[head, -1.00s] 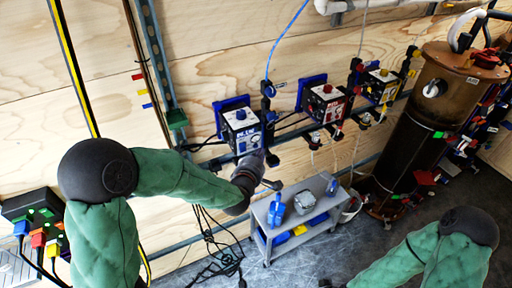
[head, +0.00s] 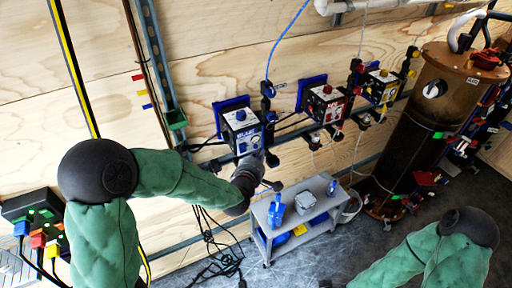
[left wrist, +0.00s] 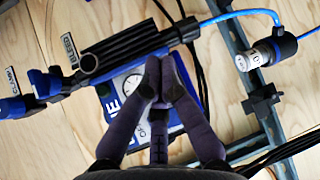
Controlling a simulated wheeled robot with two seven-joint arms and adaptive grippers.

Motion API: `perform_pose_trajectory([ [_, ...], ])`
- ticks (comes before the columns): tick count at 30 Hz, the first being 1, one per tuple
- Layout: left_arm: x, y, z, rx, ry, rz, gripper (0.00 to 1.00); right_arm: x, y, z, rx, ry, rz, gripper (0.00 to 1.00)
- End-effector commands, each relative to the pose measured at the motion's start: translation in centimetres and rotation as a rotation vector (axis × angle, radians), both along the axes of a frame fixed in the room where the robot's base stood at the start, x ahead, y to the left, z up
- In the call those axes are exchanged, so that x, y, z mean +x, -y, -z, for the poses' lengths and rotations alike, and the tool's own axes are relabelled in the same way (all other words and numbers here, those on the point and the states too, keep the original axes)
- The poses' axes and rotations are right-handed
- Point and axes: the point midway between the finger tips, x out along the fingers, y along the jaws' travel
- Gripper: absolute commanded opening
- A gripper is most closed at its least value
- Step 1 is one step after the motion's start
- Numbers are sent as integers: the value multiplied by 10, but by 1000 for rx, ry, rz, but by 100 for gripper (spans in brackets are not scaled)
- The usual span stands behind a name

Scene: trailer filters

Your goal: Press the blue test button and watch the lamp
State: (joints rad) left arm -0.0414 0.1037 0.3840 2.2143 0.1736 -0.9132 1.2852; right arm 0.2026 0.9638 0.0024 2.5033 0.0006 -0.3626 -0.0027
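The blue control box (head: 243,134), with a white top and blue lettered front, hangs on the plywood wall. It also shows in the left wrist view (left wrist: 112,108), partly behind my fingers. A dark knob or button (head: 240,115) sits on its top; I cannot tell whether this is the blue test button. I cannot make out a lamp or whether it is lit. My left gripper (head: 262,162) is just below the box's front. In the left wrist view my left gripper (left wrist: 160,80) has its fingers together, empty, in front of the box; contact is unclear. My right gripper is out of view.
A red box (head: 325,104) and a yellow box (head: 380,88) hang to the right. A grey cart (head: 272,238) stands below them, near a brown tank (head: 425,135). Black pipes and a blue hose (left wrist: 240,16) lie close to my left gripper.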

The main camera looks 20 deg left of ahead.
Motion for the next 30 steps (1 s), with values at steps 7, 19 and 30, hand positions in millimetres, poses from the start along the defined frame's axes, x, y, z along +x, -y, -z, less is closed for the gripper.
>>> perform_pose_trajectory([
  [7, 1, -1, 0, 0, 1, 0, 0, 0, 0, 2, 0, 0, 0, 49],
  [19, 6, -6, 0, 0, 0, 0, 0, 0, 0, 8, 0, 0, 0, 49],
  [30, 7, -7, 0, 0, 0, 0, 0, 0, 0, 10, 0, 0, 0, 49],
])
